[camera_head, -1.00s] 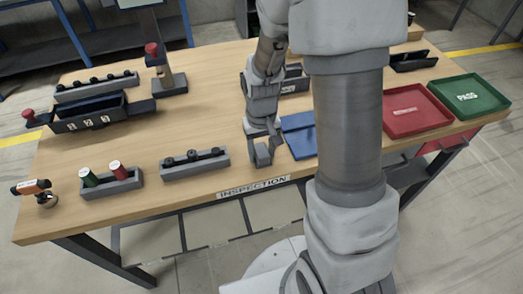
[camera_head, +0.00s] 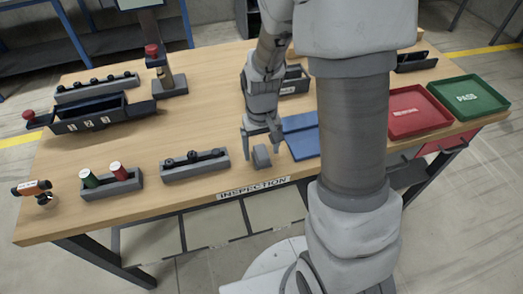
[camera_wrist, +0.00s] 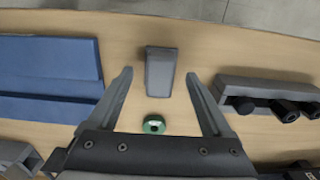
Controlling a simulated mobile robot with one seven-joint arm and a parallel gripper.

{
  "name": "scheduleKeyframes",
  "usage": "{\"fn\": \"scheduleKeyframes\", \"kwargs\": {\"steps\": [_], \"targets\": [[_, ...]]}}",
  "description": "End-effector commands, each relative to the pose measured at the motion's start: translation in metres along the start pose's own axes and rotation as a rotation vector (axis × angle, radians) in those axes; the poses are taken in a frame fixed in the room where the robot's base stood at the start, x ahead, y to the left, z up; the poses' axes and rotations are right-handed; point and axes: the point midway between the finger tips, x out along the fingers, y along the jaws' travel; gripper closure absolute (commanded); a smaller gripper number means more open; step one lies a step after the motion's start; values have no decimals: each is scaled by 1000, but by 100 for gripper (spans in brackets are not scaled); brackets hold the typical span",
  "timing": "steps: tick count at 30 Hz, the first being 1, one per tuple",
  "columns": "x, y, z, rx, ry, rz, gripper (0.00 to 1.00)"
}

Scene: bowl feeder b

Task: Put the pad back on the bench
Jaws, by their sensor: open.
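A small grey block, which I take to be the pad (camera_head: 262,157), rests on the wooden bench (camera_head: 215,115) near its front edge. The pad also shows in the wrist view (camera_wrist: 160,72), lying apart from the fingers, in line with the gap between them. My gripper (camera_head: 264,146) is open and empty, just above and behind the pad, with its fingers to either side. In the wrist view a small green ring (camera_wrist: 154,124) lies on the bench between the fingers, close to the palm.
A blue two-level piece (camera_head: 301,138) lies right of the gripper, partly hidden by my arm. A grey holder with black knobs (camera_head: 194,164) stands to the left. Red (camera_head: 418,128) and green (camera_head: 492,108) trays sit at the right. Bench between pad and holder is clear.

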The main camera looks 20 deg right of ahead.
Motion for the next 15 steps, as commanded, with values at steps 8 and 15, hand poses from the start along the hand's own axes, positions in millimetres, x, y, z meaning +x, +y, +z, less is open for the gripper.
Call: {"fn": "scheduleKeyframes", "kwargs": {"steps": [8,15], "targets": [[-63,0,-1,0,7,0,16],[-99,0,0,-1,3,0,16]]}}
